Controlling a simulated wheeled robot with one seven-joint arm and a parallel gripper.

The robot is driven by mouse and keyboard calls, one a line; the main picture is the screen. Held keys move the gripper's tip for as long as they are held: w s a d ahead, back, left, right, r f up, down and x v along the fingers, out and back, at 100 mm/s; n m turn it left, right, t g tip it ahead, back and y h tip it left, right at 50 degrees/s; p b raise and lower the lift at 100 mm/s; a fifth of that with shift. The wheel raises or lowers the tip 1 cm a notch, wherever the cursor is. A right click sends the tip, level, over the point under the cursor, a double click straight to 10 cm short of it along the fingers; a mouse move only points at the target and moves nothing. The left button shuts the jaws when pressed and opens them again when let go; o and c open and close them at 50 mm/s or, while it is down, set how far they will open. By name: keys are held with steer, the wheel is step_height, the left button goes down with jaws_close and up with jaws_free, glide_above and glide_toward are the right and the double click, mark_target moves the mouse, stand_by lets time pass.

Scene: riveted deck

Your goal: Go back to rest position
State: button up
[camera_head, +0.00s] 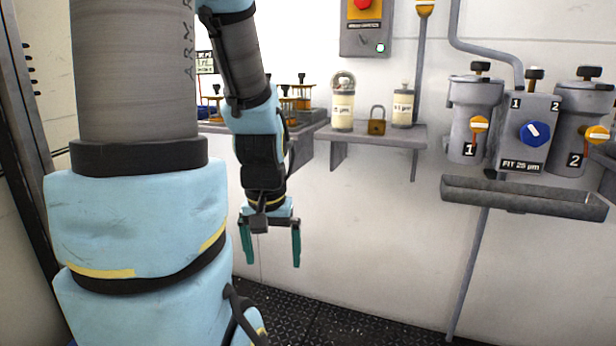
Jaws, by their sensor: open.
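My gripper (271,246) hangs down in the middle left of the head view, with its two teal fingers apart and nothing between them. It is open, in front of the pale wall and above the dark floor. It is below the level of the small shelf and to its left. My arm's blue and grey links fill the left side and hide part of the shelf behind.
Two grey canisters with a blue selector knob (534,132) hang at right above a grey trough (522,197). A control box (365,37) is above. The textured floor (340,325) looks clear.

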step_height(320, 180, up, 25)
steer(key=p, duration=2.2)
steer(key=shift+f+p, duration=0.15)
steer(key=shift+p, duration=0.2)
